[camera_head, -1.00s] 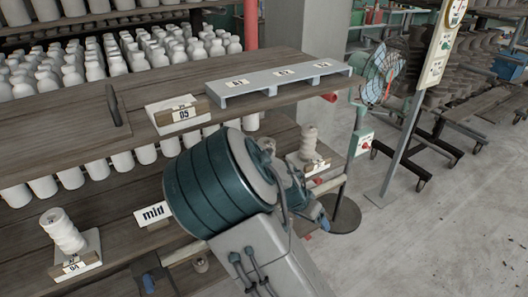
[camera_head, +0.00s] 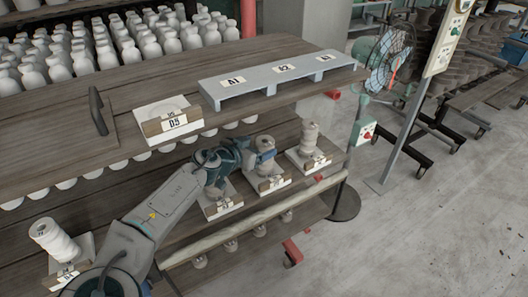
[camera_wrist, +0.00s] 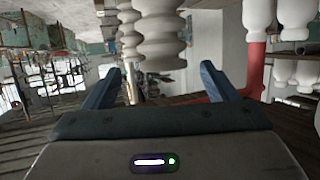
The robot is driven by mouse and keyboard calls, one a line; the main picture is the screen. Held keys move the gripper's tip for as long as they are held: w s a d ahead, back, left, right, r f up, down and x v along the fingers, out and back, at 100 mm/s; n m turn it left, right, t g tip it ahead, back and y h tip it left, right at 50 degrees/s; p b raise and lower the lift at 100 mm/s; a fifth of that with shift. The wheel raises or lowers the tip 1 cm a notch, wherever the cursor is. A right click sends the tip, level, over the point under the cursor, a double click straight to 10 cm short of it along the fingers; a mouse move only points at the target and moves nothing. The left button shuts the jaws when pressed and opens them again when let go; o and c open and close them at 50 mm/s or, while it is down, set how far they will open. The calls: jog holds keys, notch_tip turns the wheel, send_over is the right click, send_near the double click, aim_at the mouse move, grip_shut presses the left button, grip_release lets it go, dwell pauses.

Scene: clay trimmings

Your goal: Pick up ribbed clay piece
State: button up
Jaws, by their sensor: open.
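A pale ribbed clay piece (camera_head: 265,158) stands upright on a small labelled block on the middle shelf, partly covered by my arm's end. In the wrist view a ribbed piece (camera_wrist: 160,38) fills the top centre, beyond the fingertips and roughly between them. My gripper (camera_head: 243,160) is just left of the piece, its blue fingers (camera_wrist: 160,82) open with nothing between them. A second ribbed piece (camera_head: 310,138) stands farther right on its own block; one more (camera_head: 56,240) stands at the far left. Whether the fingers touch anything is hidden.
The upper shelf board (camera_head: 140,95) lies close above my arm. On it are a grey rack (camera_head: 270,83) with labelled places and a labelled block (camera_head: 165,120). A labelled block (camera_head: 222,205) sits below my wrist.

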aim_at(268, 140)
jog(key=shift+r+p+x, duration=0.15)
jog(key=shift+p+x, duration=0.65)
jog(key=shift+x, duration=0.6)
jog(key=shift+r+p+x, duration=0.1)
jog(key=shift+p+x, duration=0.65)
jog(key=shift+x, duration=0.65)
jog(key=shift+w+d+f, duration=0.15)
jog(key=shift+w+f, duration=0.15)
jog(key=shift+w, duration=0.25)
grip_shut()
